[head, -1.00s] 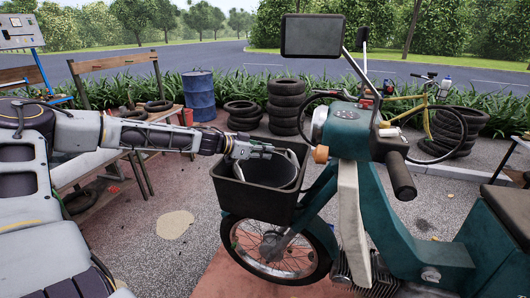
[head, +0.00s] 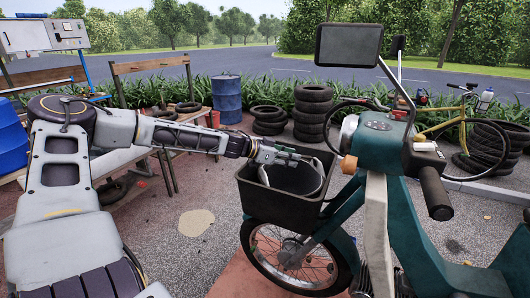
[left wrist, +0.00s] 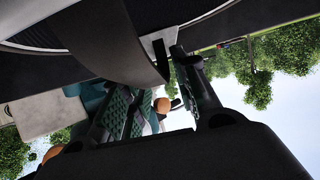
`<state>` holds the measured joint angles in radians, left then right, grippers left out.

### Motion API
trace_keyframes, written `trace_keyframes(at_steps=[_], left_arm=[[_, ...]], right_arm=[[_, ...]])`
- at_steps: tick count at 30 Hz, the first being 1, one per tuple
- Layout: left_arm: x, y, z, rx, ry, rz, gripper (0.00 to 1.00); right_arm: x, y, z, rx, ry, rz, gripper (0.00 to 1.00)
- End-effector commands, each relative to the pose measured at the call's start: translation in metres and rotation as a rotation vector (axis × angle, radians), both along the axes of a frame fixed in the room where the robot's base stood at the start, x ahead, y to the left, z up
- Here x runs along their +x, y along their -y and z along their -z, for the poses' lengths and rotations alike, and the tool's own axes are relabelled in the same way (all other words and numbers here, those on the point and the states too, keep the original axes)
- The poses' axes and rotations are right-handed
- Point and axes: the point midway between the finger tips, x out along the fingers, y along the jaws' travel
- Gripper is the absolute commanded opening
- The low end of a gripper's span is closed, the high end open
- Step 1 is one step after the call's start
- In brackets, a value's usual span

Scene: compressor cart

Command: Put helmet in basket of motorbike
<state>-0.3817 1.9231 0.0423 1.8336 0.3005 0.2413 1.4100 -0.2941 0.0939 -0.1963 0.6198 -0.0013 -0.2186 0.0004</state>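The teal motorbike (head: 378,132) stands at right with a black front basket (head: 282,208). The helmet (head: 296,180) shows inside the basket as a pale curved rim around a dark hollow; its lower part is hidden by the basket wall. My left gripper (head: 290,156) is over the basket's top, at the helmet's rim. In the left wrist view, the fingers of my left gripper (left wrist: 160,100) stand apart with a gap between them, and a dark curved band of the helmet (left wrist: 135,45) reaches close to them. I cannot tell if they touch it. My right gripper is not in view.
The handlebar grip (head: 435,193) and mirror (head: 348,45) rise right of the basket. A blue barrel (head: 228,100), stacked tyres (head: 313,113) and a wooden bench (head: 150,80) stand behind. Gravel ground (head: 170,255) left of the front wheel is mostly clear.

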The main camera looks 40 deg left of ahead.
Motion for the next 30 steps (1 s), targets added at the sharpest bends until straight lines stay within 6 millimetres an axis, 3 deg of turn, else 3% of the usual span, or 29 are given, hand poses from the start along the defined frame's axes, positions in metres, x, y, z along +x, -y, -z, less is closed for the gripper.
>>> trace_keyframes(at_steps=[18,30], left_arm=[[-0.018,-0.011,-0.010,-0.001,0.002,0.001,0.30],[-0.029,-0.018,-0.016,0.000,0.001,0.001,0.30]], right_arm=[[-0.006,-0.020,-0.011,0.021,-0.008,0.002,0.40],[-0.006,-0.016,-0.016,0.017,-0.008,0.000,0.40]])
